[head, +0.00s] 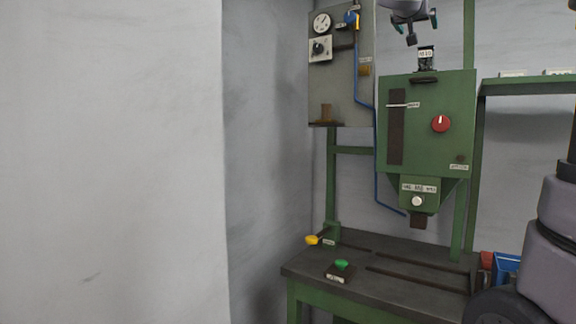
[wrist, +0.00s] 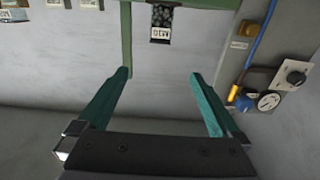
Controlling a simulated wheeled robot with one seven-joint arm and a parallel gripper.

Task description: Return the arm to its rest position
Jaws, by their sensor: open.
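My gripper (head: 411,22) shows at the top of the head view, above the green heading machine (head: 455,95). In the wrist view my gripper (wrist: 160,75) has its two teal fingers spread wide with nothing between them. It is open and apart from the machine. A small black labelled part (head: 426,57) stands on top of the machine head just below my gripper. It also shows in the wrist view (wrist: 161,18), beyond the fingertips. Most of my arm is out of the head view.
A grey panel with gauge (head: 340,85) hangs left of the machine. The dark machine table (head: 400,275) carries a green button (head: 341,264) and a yellow knob (head: 312,240). A green shelf (head: 530,84) is at right. A pale wall (head: 110,160) fills the left.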

